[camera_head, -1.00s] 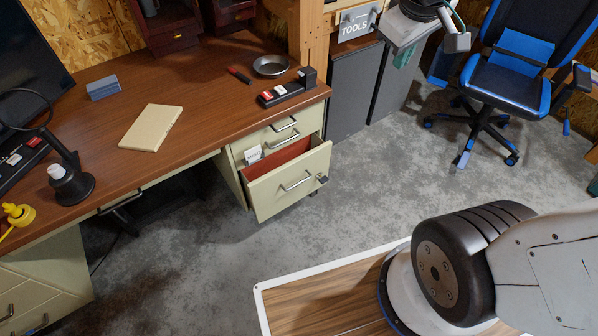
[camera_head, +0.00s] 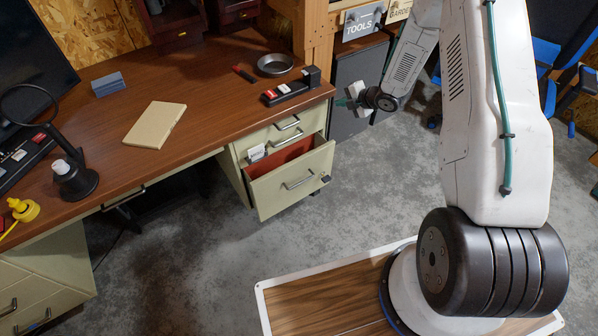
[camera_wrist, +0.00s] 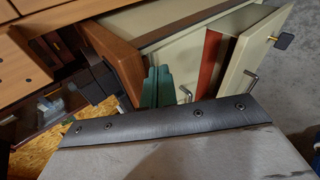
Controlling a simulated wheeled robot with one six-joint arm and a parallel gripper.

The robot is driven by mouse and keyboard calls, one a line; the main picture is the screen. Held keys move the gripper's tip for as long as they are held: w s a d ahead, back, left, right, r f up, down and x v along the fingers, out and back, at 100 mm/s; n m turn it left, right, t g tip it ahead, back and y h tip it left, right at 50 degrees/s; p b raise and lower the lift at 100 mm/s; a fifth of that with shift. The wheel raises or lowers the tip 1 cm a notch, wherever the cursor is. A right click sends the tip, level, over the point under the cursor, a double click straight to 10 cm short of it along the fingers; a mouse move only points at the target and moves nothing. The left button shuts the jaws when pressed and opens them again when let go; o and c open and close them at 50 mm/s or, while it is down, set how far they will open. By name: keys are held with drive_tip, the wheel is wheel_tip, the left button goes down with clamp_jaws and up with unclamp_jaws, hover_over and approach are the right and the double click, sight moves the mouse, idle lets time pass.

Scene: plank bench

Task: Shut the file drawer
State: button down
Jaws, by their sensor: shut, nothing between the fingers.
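The file drawer (camera_head: 292,180) is the lower cream drawer of the desk's right pedestal. It stands pulled out, with its red inside, a white card at its left and a metal bar handle on its front. In the wrist view its front panel (camera_wrist: 256,48) is at the upper right, with a gap to the cabinet. My gripper (camera_head: 350,99) is in the air beside the desk's right corner, to the upper right of the drawer and apart from it. Its teal fingers (camera_wrist: 156,88) are shut and empty in the wrist view.
A shut upper drawer (camera_head: 280,133) sits above the file drawer. A black desk organizer (camera_head: 291,87) and a metal dish (camera_head: 275,64) stand near the desk's right edge. A grey cabinet (camera_head: 352,95) is behind my gripper. The concrete floor before the drawer is clear.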

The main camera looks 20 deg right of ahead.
drive_tip(key=s+a+f+n+g+y, duration=0.1)
drive_tip(key=s+a+f+n+y, duration=0.3)
drive_tip(key=s+f, duration=0.55)
drive_tip(key=s+a+f+n+y, duration=0.3)
drive_tip(key=s+a+f+y, duration=0.25)
drive_tip(key=s+f, duration=0.45)
drive_tip(key=y, duration=0.1)
approach(288, 170)
drive_tip(key=s+a, duration=0.2)
drive_tip(key=a, duration=0.2)
drive_tip(key=w, duration=0.1)
drive_tip(key=w+a, duration=0.1)
drive_tip(key=w, duration=0.1)
drive_tip(key=shift+w, duration=0.35)
drive_tip(key=shift+w+a, duration=0.15)
drive_tip(key=shift+w, duration=0.25)
